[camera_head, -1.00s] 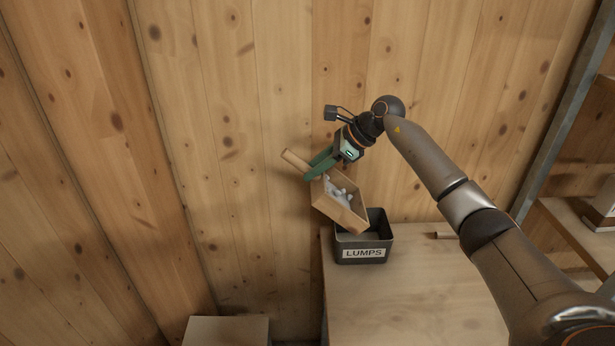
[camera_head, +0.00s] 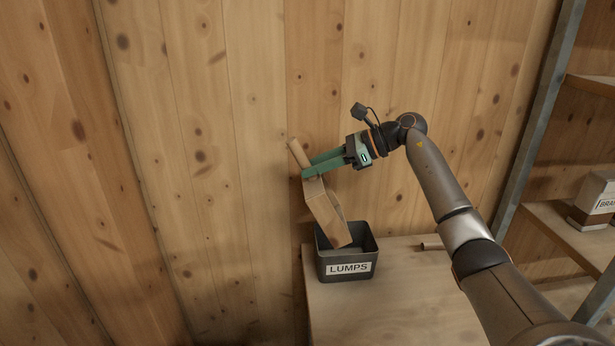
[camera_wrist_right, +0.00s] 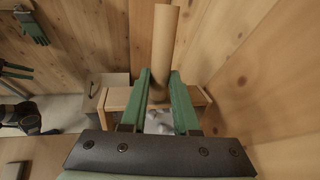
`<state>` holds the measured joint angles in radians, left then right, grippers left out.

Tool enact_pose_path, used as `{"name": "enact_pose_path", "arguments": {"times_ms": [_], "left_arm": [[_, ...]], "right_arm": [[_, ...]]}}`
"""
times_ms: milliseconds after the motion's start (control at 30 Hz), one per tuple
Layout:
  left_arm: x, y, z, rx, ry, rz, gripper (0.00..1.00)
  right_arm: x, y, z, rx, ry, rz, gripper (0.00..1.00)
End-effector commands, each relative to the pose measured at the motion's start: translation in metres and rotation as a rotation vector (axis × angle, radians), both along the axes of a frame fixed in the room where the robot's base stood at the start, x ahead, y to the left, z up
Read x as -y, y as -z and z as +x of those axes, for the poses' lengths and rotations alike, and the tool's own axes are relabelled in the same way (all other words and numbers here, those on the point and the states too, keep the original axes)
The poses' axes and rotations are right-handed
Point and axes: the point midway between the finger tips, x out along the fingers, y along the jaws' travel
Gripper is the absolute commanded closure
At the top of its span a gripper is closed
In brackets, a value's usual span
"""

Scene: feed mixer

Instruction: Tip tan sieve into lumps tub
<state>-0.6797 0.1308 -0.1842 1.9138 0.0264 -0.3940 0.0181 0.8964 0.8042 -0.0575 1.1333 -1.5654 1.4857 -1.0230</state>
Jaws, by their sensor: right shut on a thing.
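The tan sieve (camera_head: 325,212) is a wooden box with a round handle (camera_head: 298,153). My right gripper (camera_head: 307,169) is shut on the sieve near the base of the handle. The sieve is tilted steeply, its lower end over the dark grey tub labelled LUMPS (camera_head: 347,269). The head view does not show clearly what is inside the sieve or tub. In the right wrist view the sieve's handle (camera_wrist_right: 165,45) points away between the green fingers, and some pale lumps (camera_wrist_right: 158,120) show below them.
The tub stands on a light wooden table (camera_head: 395,300) against a plank wall. At the right is a shelf (camera_head: 568,235) with a labelled box (camera_head: 594,200).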

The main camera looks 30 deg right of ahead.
Motion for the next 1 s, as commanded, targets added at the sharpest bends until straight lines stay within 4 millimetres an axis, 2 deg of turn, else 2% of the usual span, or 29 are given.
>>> {"name": "enact_pose_path", "arguments": {"times_ms": [100, 300, 700, 1000], "left_arm": [[0.0, 0.014, 0.0, -0.002, 0.001, 0.0, 0.5], [0.006, 0.029, 0.0, -0.016, 0.011, -0.005, 0.5], [0.025, 0.039, 0.015, 0.002, 0.048, -0.029, 0.5], [0.034, 0.054, 0.016, -0.004, 0.069, -0.037, 0.5]], "right_arm": [[0.007, 0.002, -0.003, 0.025, 0.001, 0.043, 1.0], [0.019, -0.001, -0.01, 0.067, 0.001, 0.117, 1.0], [0.044, -0.001, -0.024, 0.146, 0.002, 0.262, 1.0], [0.062, 0.001, -0.034, 0.204, 0.001, 0.365, 1.0]]}}
